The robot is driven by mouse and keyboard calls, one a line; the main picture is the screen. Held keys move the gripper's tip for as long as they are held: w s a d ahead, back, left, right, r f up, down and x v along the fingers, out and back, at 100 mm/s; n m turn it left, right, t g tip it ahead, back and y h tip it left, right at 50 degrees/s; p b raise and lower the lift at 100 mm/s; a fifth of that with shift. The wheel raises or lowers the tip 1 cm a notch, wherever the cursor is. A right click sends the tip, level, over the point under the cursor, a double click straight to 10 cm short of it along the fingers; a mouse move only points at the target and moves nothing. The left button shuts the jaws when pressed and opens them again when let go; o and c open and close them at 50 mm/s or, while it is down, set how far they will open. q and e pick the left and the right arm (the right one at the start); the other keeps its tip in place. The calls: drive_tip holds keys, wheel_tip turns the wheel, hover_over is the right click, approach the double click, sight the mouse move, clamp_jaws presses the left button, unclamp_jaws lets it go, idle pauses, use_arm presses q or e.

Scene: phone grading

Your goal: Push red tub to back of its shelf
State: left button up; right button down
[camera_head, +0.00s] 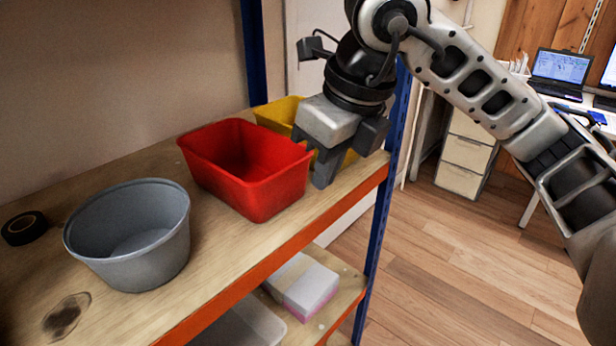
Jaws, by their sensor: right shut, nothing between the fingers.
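The red tub (262,196) is an open rectangular container standing upright on the upper wooden shelf (225,249). Its near right corner is close to the shelf's front edge. My right gripper (318,166) comes down at the tub's right end, with its fingers pointing down and shut, holding nothing. The fingers overlap the tub's right rim in the picture; I cannot tell whether they touch it. My left gripper is not in view.
A grey round bucket (140,262) stands left of the tub, with a black tape roll (25,228) farther left. A yellow bin (277,113) stands behind the gripper. Blue posts (378,240) bound the shelf. A white box (301,285) sits on the lower shelf. Bare shelf lies behind the tub.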

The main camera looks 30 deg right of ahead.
sight(305, 227)
drive_tip(key=x, duration=0.8)
drive_tip(key=shift+w+a+f, duration=0.1)
drive_tip(key=shift+a+f, duration=0.05)
drive_tip(key=shift+f, duration=0.15)
drive_tip(key=shift+w+a+r+p, duration=0.1)
drive_tip(key=shift+w+a+p, duration=0.15)
drive_tip(key=shift+w, duration=0.35)
drive_tip(key=shift+w+a+r+p, duration=0.1)
drive_tip(key=shift+w+a+p, duration=0.15)
drive_tip(key=shift+w, duration=0.4)
drive_tip(key=shift+w+a, duration=0.15)
drive_tip(key=shift+w, duration=0.4)
